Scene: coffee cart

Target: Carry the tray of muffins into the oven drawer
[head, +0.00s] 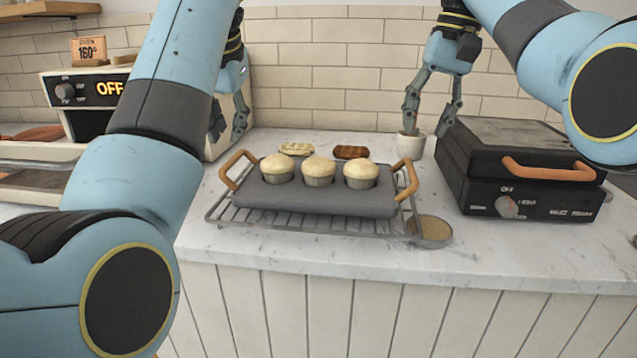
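A dark grey muffin tray (315,203) with an orange handle at each end sits on a wire rack on the counter. It holds 3 pale-topped muffins (318,170). The oven (88,92) is at the left with its display reading OFF. What looks like its pulled-out drawer (40,152) is at the left edge, partly hidden by my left arm. My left gripper (227,137) hangs above and behind the tray's left handle, apart from it; its fingers look spread, partly hidden by my arm. My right gripper (427,132) is open and empty, beyond the right handle.
The wire rack (300,222) lies under the tray. A round tan mat (433,232) is at its right front. A dark grill press (525,170) stands at right, a small white pot (411,146) behind. Two flat food items (350,152) lie behind the tray.

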